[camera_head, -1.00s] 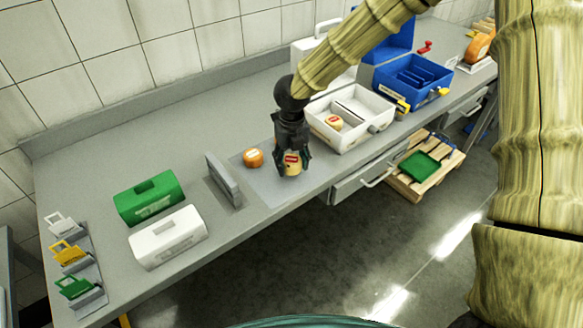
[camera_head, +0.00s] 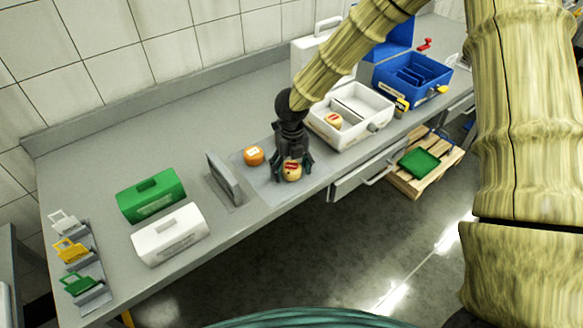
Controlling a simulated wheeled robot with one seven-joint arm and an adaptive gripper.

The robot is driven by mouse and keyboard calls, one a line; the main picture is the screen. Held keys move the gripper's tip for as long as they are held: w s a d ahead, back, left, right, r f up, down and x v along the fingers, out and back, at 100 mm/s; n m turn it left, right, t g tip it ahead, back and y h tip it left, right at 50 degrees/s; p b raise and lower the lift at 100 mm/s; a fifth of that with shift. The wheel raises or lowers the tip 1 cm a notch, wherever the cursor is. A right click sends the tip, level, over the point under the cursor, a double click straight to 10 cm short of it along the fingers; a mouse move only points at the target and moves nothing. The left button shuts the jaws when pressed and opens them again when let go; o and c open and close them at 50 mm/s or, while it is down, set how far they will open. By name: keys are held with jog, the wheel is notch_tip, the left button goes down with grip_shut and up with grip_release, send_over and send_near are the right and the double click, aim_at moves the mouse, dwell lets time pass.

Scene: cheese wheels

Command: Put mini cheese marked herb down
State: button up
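A small pale cheese wheel with a red label (camera_head: 291,172) rests at the front part of the grey mat (camera_head: 273,192) on the counter. My gripper (camera_head: 293,170) is low over it, with its dark fingers spread on either side of the cheese. The fingers look open and apart from it. The label's writing is too small to read. An orange cheese with a pale label (camera_head: 254,156) sits on the mat to the left of my gripper.
A white open case (camera_head: 352,138) holding another small cheese (camera_head: 334,121) stands close on the right. A blue open case (camera_head: 425,92) is beyond it. A grey upright plate (camera_head: 225,180), green box (camera_head: 150,195) and white box (camera_head: 170,234) stand left.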

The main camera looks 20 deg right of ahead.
aim_at(292, 165)
notch_tip(292, 165, up, 12)
jog(key=b, duration=0.2)
jog(key=shift+r, duration=0.15)
dwell(0.4)
